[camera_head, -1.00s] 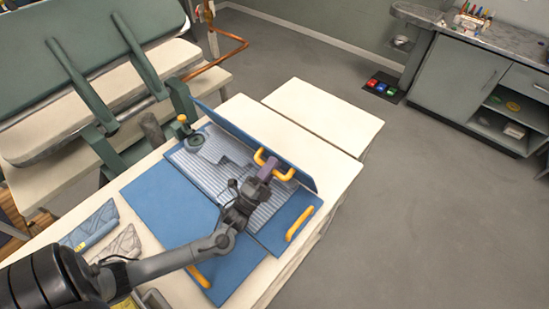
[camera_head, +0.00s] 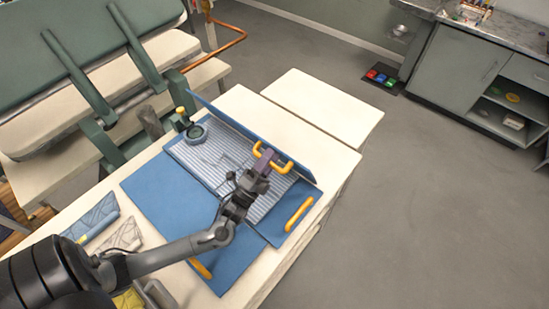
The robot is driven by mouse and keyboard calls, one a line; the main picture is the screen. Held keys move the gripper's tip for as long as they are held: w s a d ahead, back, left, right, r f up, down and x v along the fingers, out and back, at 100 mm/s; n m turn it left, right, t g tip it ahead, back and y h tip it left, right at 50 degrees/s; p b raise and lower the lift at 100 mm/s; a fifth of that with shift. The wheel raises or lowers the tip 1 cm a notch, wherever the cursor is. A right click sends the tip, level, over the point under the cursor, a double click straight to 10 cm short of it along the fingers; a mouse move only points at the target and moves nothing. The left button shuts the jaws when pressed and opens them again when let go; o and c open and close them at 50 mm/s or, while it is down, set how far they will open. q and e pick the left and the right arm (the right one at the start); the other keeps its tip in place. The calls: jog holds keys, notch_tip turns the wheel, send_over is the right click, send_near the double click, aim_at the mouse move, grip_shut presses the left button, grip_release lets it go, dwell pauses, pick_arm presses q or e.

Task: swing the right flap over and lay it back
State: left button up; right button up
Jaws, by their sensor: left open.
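A blue folding board lies on the cream table (camera_head: 335,160), with striped grey cloth (camera_head: 205,160) across its middle. One blue flap (camera_head: 240,132), along the far right long side, stands raised on edge, with a yellow-orange handle (camera_head: 283,167). My left gripper (camera_head: 263,162) is at this handle, its purple fingers open and seemingly around the bar; exact contact is too small to tell. Another blue flap (camera_head: 165,200) lies flat at the near left, with its handle (camera_head: 200,268) at its lower edge. A smaller blue panel (camera_head: 283,220) with a handle (camera_head: 299,212) lies flat at the near end. My right gripper is not in view.
Folded cloths (camera_head: 95,222) lie at the left. A green padded bench (camera_head: 80,60) stands behind. A lower cream surface (camera_head: 325,105) is beside the table; grey floor is clear at right.

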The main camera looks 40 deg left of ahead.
pick_arm(q)
jog(key=shift+r, duration=0.5)
notch_tip(320, 180, up, 3)
jog(key=shift+f, duration=0.1)
jog(key=o, duration=0.6)
jog(key=d+r, duration=0.2)
jog(key=shift+w+d+r+p, duration=0.1)
jog(key=shift+d+r+p, duration=0.05)
jog(key=shift+r+p, duration=0.15)
jog(key=shift+o, duration=0.2)
jog(key=d+r, duration=0.4)
jog(key=d, duration=0.4)
jog(key=d+r, duration=0.1)
jog(key=shift+w+d, duration=0.3)
jog(key=shift+w, duration=0.1)
jog(key=c, duration=0.6)
jog(key=shift+f, duration=0.1)
jog(key=shift+c, duration=0.2)
jog(key=shift+s+a+f, duration=0.1)
jog(key=shift+a, duration=0.05)
